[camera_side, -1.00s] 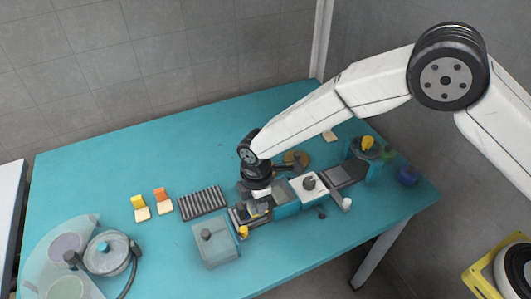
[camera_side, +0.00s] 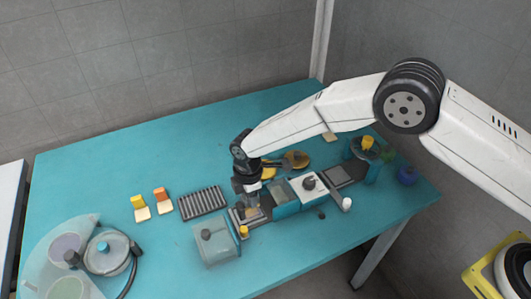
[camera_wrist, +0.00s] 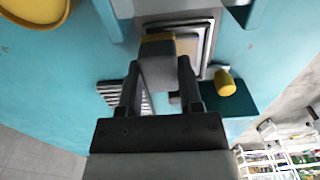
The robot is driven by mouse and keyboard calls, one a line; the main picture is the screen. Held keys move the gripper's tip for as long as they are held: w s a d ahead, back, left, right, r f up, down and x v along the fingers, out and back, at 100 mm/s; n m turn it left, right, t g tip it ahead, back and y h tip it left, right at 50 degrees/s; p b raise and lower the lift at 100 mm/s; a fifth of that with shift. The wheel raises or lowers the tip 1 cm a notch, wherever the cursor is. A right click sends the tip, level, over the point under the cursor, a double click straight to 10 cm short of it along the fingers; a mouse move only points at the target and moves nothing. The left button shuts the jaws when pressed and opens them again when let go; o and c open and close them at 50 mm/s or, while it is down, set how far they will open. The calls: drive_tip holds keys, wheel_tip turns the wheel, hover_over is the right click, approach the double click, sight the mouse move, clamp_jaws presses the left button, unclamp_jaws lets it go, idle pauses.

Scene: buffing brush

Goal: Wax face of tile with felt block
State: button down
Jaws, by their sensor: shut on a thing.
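My gripper (camera_wrist: 158,78) is shut on a grey block with a yellow edge (camera_wrist: 157,62), which looks like the felt block. In the side view my gripper (camera_side: 249,200) points down over the metal holder in the middle of the table. The tile (camera_wrist: 188,46) is a tan plate framed by that grey holder (camera_wrist: 207,38). The block overlaps the tile in the wrist view, and I cannot tell whether they touch. In the side view part of the tile (camera_side: 255,214) shows beside the gripper, which hides most of the block.
A grey box with a knob (camera_side: 212,243) stands just in front, with a yellow knob (camera_side: 244,231) beside the holder. A ribbed rack (camera_side: 202,202) is to the left. A yellow dish (camera_side: 268,174) lies behind, and a white-topped unit (camera_side: 308,187) is to the right.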

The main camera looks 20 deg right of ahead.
drive_tip(key=shift+w, duration=0.55)
drive_tip(key=shift+s+r, duration=0.1)
drive_tip(key=shift+s, duration=3)
wheel_tip(320, 180, up, 8)
drive_tip(key=shift+w+d, duration=0.1)
drive_tip(key=shift+w, duration=0.05)
